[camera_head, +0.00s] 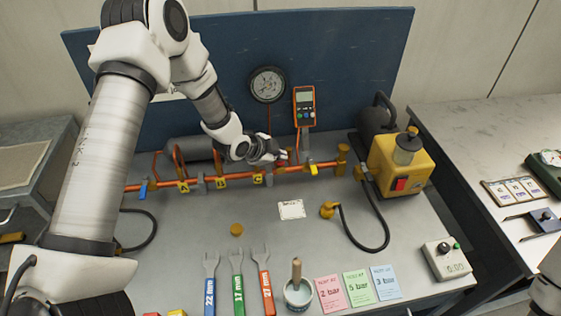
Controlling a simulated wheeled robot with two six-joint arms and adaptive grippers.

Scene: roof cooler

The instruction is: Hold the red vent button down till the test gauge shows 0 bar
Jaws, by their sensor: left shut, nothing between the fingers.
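My left arm reaches in from the left. Its gripper (276,156) is shut and empty, with the fingertips at the copper pipe run, just below the orange handheld meter. A round dial gauge (267,84) is mounted on the blue back panel; its needle is too small to read. The orange handheld meter (304,106) has a grey-green screen, also unreadable. I cannot make out the red vent button at the fingertips; the gripper may hide it, and contact cannot be told. My right gripper is not in view.
A yellow pump (402,167) with a red switch stands right of the pipe (325,165). In front lie several spanners, a brush pot (298,293), coloured bar cards (357,287) and a small grey box (446,260). The middle of the bench is mostly clear.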

